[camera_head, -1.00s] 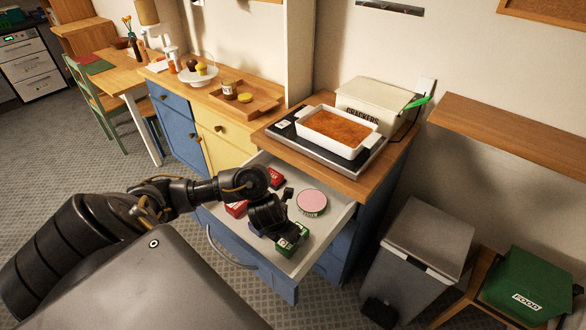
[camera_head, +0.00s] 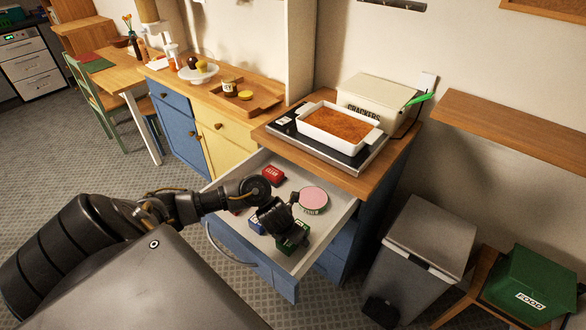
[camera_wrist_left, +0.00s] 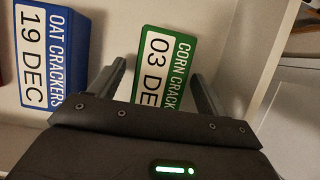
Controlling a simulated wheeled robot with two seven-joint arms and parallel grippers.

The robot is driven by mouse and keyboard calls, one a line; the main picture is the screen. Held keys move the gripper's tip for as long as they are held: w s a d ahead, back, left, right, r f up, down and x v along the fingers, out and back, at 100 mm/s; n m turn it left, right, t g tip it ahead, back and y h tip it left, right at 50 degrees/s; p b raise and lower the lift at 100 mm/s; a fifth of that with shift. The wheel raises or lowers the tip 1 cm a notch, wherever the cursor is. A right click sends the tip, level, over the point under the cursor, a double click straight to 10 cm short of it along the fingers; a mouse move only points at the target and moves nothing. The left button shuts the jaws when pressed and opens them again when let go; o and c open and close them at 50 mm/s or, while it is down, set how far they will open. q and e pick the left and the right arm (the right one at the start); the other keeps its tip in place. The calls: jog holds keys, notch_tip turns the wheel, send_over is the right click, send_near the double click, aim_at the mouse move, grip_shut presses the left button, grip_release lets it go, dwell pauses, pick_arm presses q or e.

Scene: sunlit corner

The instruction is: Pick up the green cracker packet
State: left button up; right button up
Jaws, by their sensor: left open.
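The green cracker packet (camera_head: 295,236) lies in the open drawer, near its front right corner. In the left wrist view the green packet (camera_wrist_left: 165,66) reads "CORN CRACK" and "03 DE", its lower end hidden by the gripper. My left gripper (camera_head: 284,229) is over the drawer at the packet. In the left wrist view my left gripper (camera_wrist_left: 160,80) is open, with one finger on each side of the green packet. A blue packet (camera_wrist_left: 47,60) marked "OAT CRACKERS 19 DEC" lies to the left, apart from the fingers. My right gripper is not in view.
The open drawer (camera_head: 346,217) also holds a round pink-topped tin (camera_head: 313,199) and red packets, one (camera_head: 273,176) at the back. The drawer's side wall is close to the right of the green packet. A grey bin (camera_head: 425,250) stands right of the cabinet.

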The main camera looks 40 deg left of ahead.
pick_arm(q)
jog(key=shift+f, duration=0.25)
dwell(0.4)
jog(key=c, duration=1.2)
